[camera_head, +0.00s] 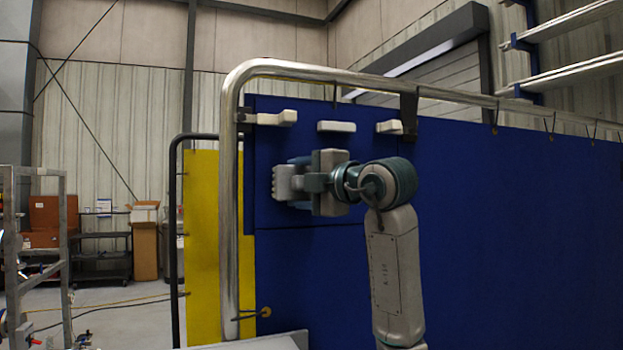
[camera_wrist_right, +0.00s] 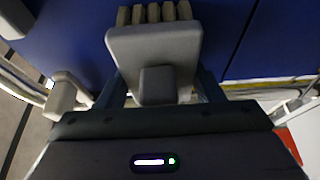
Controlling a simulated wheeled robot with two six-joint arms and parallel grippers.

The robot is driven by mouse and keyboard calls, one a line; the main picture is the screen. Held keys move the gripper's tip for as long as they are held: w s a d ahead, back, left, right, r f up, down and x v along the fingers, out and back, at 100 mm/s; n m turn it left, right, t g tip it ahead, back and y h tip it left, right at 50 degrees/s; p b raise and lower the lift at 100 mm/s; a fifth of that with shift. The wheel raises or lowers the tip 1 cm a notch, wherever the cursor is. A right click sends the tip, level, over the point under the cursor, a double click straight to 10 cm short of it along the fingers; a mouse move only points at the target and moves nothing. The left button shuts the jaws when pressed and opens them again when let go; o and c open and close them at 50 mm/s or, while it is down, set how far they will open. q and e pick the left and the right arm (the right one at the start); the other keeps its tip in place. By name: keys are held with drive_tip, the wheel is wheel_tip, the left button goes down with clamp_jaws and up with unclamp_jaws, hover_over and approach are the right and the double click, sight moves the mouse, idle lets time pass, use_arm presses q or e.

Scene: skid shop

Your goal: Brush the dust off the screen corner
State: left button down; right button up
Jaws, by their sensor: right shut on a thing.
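The blue screen (camera_head: 500,240) hangs in a bright metal tube frame (camera_head: 228,200). Its upper left corner (camera_head: 262,104) is by the frame's bend. My right gripper (camera_head: 298,183) is in front of the screen, below and right of that corner. It is shut on a grey brush (camera_head: 281,184), whose bristle tufts point left. In the right wrist view the brush head (camera_wrist_right: 155,42) shows broad and flat, with pale bristles (camera_wrist_right: 152,13) at its far edge against blue. I cannot tell whether the bristles touch the screen. I make out no clear dust. My left gripper is not in view.
Pale blocks sit along the screen's top: left (camera_head: 276,118), middle (camera_head: 337,126) and right (camera_head: 389,127). A yellow panel (camera_head: 202,240) stands left of the frame. A metal rack (camera_head: 65,240) and a dark cart (camera_head: 103,257) are further left, with open floor between.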

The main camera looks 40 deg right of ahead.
sight(298, 183)
drive_tip(key=shift+w+a, duration=0.1)
drive_tip(key=shift+a, duration=0.35)
drive_tip(key=shift+s+f+b, duration=0.1)
drive_tip(key=shift+s+b, duration=0.2)
drive_tip(key=shift+s, duration=0.5)
drive_tip(key=s, duration=0.1)
drive_tip(key=s+a, duration=0.1)
drive_tip(key=s, duration=0.1)
drive_tip(key=shift+s+b, duration=0.2)
drive_tip(key=shift+b, duration=0.15)
drive_tip(key=shift+s, duration=0.4)
drive_tip(key=s, duration=0.3)
drive_tip(key=shift+a+b, duration=0.3)
drive_tip(key=shift+a, duration=0.1)
drive_tip(key=shift+w, duration=0.1)
